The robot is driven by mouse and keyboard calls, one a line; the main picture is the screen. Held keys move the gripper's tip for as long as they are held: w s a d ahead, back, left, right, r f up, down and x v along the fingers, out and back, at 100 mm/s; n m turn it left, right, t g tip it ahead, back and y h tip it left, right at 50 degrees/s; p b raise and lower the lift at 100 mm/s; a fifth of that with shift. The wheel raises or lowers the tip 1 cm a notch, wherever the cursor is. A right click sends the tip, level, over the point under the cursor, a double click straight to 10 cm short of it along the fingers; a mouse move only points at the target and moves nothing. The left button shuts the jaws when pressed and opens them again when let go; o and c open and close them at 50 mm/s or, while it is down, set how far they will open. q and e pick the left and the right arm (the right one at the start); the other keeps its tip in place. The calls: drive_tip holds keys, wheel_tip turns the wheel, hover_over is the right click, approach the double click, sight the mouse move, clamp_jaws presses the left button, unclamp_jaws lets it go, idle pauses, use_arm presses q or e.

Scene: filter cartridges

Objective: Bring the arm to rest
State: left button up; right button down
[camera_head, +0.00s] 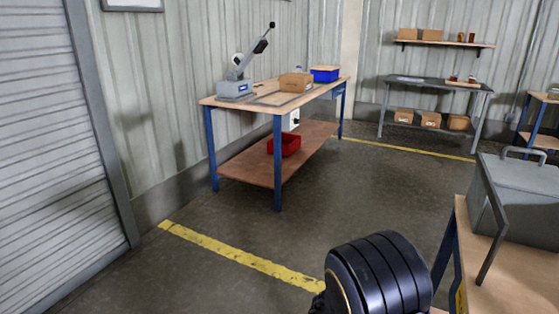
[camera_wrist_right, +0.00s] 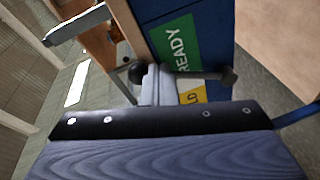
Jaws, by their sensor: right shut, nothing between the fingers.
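My right gripper (camera_wrist_right: 158,84) shows in the right wrist view, shut and empty, with pale grey parts rising past a dark bolted bar. It is in front of a blue panel (camera_wrist_right: 212,28) with a green "READY" label (camera_wrist_right: 175,42) and a partly hidden yellow label (camera_wrist_right: 192,92). In the head view, a black ribbed part, likely of my own arm, fills the bottom right of centre, and no gripper shows there. My left gripper is not in view. No filter cartridge can be made out.
A workbench (camera_head: 330,87) with a lever press (camera_head: 238,85) stands against the wall. At right, close by, a wooden bench (camera_head: 520,285) carries a grey box (camera_head: 520,190). A metal shelf table (camera_head: 440,86) stands at the back. The floor between is clear.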

drive_tip(key=s+f+g+y, duration=0.1)
drive_tip(key=s+f+y, duration=0.2)
drive_tip(key=s+y, duration=0.35)
drive_tip(key=s+a+r+n+t+y, duration=0.3)
drive_tip(key=s+a+t+y, duration=0.3)
drive_tip(key=y, duration=0.5)
drive_tip(key=a+r+n+t+y+p, duration=0.1)
drive_tip(key=a+r+t+p, duration=0.1)
drive_tip(key=r+p, duration=0.9)
drive_tip(key=w+a+r+n+t+y+p, duration=0.1)
drive_tip(key=r+t+p, duration=0.2)
drive_tip(key=r+p, duration=0.8)
wheel_tip(320, 180, up, 6)
drive_tip(key=shift+a+f, duration=0.2)
drive_tip(key=shift+a, duration=0.15)
